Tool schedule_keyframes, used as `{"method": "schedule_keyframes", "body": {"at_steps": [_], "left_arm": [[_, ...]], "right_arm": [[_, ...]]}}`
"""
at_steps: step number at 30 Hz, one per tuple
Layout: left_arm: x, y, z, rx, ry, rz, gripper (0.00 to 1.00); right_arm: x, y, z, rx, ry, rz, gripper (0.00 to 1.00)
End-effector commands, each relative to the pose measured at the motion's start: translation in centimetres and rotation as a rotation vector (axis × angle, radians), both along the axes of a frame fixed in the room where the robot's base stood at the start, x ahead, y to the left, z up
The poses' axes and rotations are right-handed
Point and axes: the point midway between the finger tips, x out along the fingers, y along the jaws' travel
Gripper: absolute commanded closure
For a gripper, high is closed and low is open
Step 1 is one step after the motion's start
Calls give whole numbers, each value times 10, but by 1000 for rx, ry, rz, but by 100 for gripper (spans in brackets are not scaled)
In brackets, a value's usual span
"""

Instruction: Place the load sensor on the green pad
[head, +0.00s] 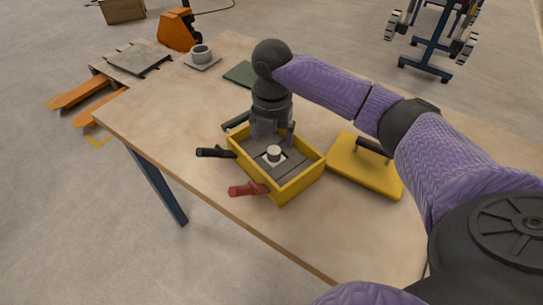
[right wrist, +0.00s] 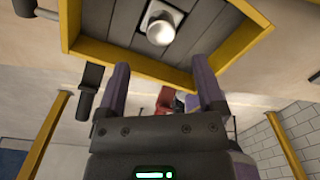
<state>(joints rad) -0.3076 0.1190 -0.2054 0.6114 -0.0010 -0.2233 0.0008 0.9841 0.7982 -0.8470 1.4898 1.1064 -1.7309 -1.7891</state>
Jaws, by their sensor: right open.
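A small pale cylinder on a white square, seemingly the load sensor (head: 274,152), stands inside the yellow-walled sandbed box (head: 297,183). It also shows in the right wrist view (right wrist: 160,28), beyond the fingertips. The dark green pad (head: 240,73) lies flat on the table behind the box, partly hidden by my right arm. My right gripper (head: 273,136) points down over the box, its two purple fingers apart. In the right wrist view the open gripper (right wrist: 162,75) has nothing between its fingers. My left gripper is out of view.
A black handle (head: 216,152) and a red handle (head: 248,189) stick out from the box. A yellow board with a dark handle (head: 366,168) lies to its right. A grey round piece on a plate (head: 201,54) stands at the back left. The table's front left is clear.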

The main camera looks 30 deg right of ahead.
Motion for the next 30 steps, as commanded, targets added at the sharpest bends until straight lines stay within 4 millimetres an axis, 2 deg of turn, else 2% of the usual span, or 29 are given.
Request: {"method": "schedule_keyframes", "body": {"at_steps": [1, 8, 14, 17, 27, 30], "left_arm": [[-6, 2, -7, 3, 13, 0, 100], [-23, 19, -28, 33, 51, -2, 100], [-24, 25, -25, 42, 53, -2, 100], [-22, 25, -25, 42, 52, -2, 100], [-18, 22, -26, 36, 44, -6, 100], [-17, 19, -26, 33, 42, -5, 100]], "right_arm": [[0, -1, -12, 0, 1, -1, 13], [3, -8, -54, 0, 4, 0, 13], [3, -8, -55, -1, -1, 1, 13], [3, -8, -55, -1, -1, 0, 30], [3, -8, -54, -1, -2, 0, 100], [3, -8, -54, -1, -2, 0, 100]]}}
